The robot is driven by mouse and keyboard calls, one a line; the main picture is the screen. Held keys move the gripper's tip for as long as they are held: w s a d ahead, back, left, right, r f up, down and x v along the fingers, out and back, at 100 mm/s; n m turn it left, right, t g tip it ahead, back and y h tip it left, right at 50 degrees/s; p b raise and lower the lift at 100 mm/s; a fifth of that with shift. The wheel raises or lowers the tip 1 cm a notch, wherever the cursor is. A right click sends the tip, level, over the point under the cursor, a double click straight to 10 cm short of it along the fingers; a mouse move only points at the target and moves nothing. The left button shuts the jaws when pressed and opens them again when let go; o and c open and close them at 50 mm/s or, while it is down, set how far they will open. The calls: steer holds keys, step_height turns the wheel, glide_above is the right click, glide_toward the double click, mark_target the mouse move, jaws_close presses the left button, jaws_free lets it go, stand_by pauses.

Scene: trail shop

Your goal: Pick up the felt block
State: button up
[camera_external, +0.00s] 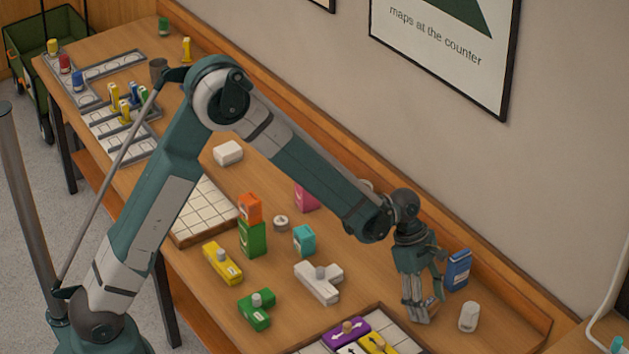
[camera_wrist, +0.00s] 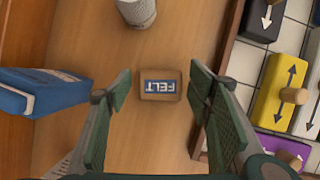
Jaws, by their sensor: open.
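The felt block (camera_wrist: 161,84) is a small brown block with a blue and white "FELT" label, lying on the wooden counter. In the wrist view it sits between my gripper's two spread fingers (camera_wrist: 160,115), apart from both. In the external view my gripper (camera_external: 420,305) points down close over the counter, and only a bit of the felt block (camera_external: 431,303) shows behind the fingers. My gripper is open and empty.
A blue box (camera_external: 457,270) stands just right of my gripper, close to the left finger in the wrist view (camera_wrist: 40,92). A white cylinder (camera_external: 469,317) stands nearby. A tray (camera_external: 402,329) holds purple, yellow and other arrow pieces. A white piece (camera_external: 318,284) lies left.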

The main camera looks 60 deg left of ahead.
mark_target(429, 301)
stand_by(0.4)
steer(key=c, duration=1)
steer(key=shift+r, duration=0.15)
steer(key=shift+r+p, duration=0.8)
steer(key=shift+r, duration=4.05)
